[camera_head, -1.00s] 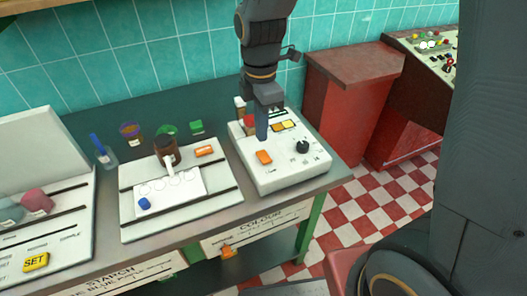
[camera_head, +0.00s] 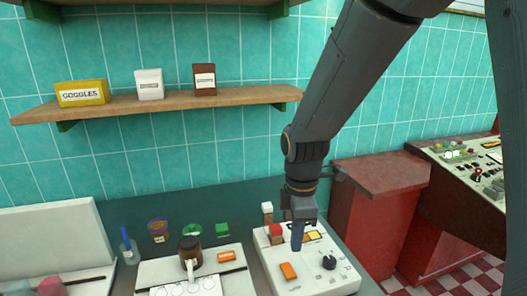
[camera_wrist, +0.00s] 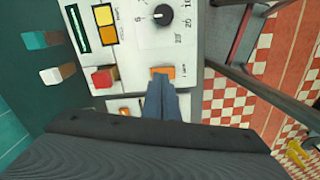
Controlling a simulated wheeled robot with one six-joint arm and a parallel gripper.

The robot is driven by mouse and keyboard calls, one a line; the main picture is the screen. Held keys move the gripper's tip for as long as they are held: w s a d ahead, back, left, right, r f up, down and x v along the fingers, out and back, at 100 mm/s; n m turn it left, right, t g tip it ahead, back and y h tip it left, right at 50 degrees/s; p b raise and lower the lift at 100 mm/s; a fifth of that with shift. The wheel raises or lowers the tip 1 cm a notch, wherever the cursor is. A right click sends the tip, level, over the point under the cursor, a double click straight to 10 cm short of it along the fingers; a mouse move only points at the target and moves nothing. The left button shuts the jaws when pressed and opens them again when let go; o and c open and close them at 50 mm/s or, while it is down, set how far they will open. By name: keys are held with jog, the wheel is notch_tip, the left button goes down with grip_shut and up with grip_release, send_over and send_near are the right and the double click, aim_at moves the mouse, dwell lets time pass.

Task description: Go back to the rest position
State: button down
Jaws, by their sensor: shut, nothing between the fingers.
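My gripper (camera_head: 297,236) is shut and empty. It points down over the white control box (camera_head: 338,283) on the bench. In the wrist view the shut fingers (camera_wrist: 162,98) reach to the edge of an orange button (camera_wrist: 163,72); I cannot tell whether they touch it. The same orange button (camera_head: 288,271) shows below left of the fingertips in the head view. A black knob (camera_head: 329,262) lies to the right of the fingers. A red block (camera_head: 276,231) stands close at their left.
The bench holds a brown jar (camera_head: 190,246), a blue-capped bottle (camera_head: 128,247) and a green block (camera_head: 222,229). A shelf (camera_head: 200,99) with a yellow goggles box (camera_head: 82,93) is on the tiled wall. A red cabinet (camera_head: 375,205) stands right of the bench.

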jog(key=s+d+m, duration=0.1)
jog(key=d+m, duration=0.1)
jog(key=d+f+m, duration=0.1)
jog(key=m, duration=0.2)
jog(key=s+d+m+b, duration=0.1)
jog(key=d+m, duration=0.1)
jog(key=m, duration=0.1)
jog(key=shift+s+d+f+t, duration=0.25)
jog(key=shift+s+d+t, duration=0.05)
jog(key=shift+s+d, duration=0.05)
jog(key=s+d+f+m+b, duration=0.1)
jog(key=s+d+m, duration=0.3)
jog(key=m, duration=0.6)
jog(key=shift+d+f+t, duration=0.3)
jog(key=shift+d+f, duration=0.1)
jog(key=shift+d, duration=0.1)
